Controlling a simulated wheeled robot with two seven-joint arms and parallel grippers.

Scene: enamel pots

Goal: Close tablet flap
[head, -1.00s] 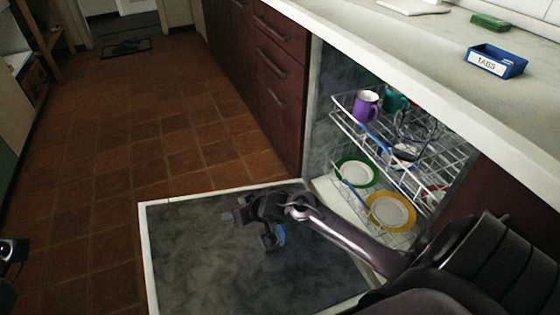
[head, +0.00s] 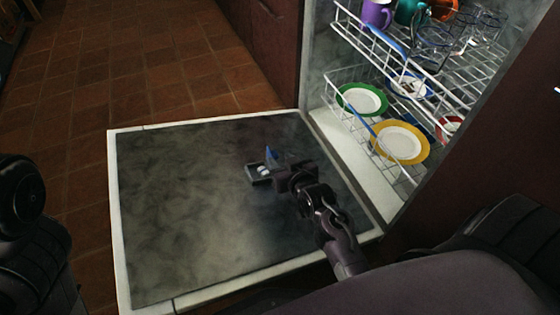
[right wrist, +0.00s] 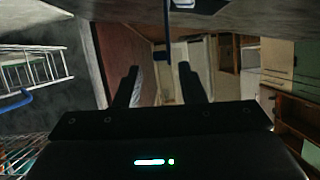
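The tablet compartment (head: 252,177) is a small dark tray in the inner face of the lowered dishwasher door, with white tablets (head: 263,171) in it. Its blue flap (head: 270,154) stands raised at the far side. My right gripper (head: 279,172) is low over the door, just right of the compartment, and partly covers it. In the right wrist view the two fingers (right wrist: 161,88) are apart with nothing between them; the flap (right wrist: 166,35) shows edge-on beyond them at the top. My left gripper is out of view.
The open door (head: 180,220) lies flat with bare room left of the compartment. Behind it, the pulled-out racks (head: 340,75) hold a green-rimmed plate (head: 362,99), a yellow-rimmed plate (head: 400,142) and mugs (head: 377,13). The tiled floor (head: 130,70) is clear.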

